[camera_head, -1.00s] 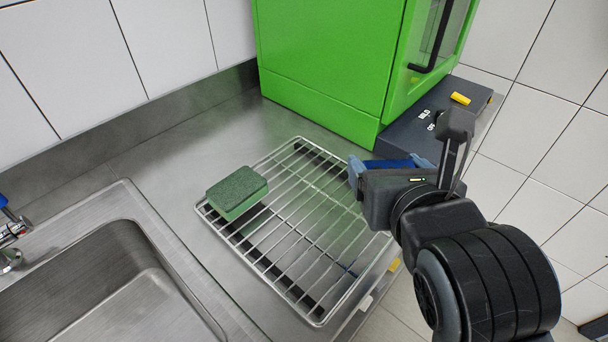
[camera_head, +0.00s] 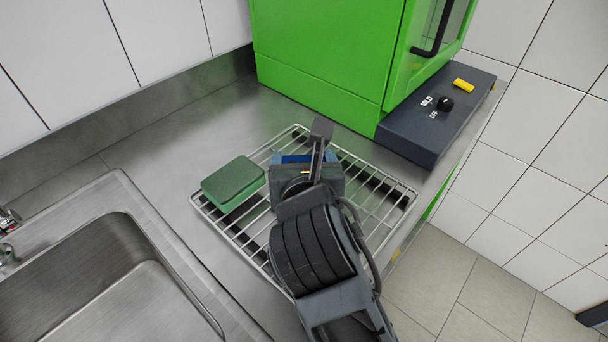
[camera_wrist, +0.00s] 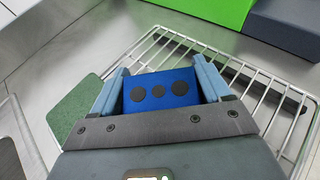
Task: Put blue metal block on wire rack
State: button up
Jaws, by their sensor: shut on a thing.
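The blue metal block (camera_wrist: 160,90) is between my gripper's fingers (camera_wrist: 160,88) in the wrist view, with several dark round spots on its face. In the head view only a strip of the blue block (camera_head: 295,158) shows beyond my gripper (camera_head: 292,162). My gripper is shut on the block over the wire rack (camera_head: 378,190). The rack's bars also show around the block in the wrist view (camera_wrist: 238,75). My wrist hides most of the block in the head view, and I cannot tell whether the block touches the bars.
A green sponge (camera_head: 233,183) lies on the rack's left part, left of my gripper. A metal sink (camera_head: 90,255) is at the left. A green cabinet (camera_head: 325,60) and a dark control box (camera_head: 437,118) with a knob stand behind. The rack's right part is clear.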

jog(key=shift+f, duration=1.65)
jog(key=shift+f, duration=0.1)
jog(key=o, duration=1.2)
jog(key=shift+s, duration=0.1)
jog(key=v, duration=1.2)
jog(key=shift+d, duration=0.1)
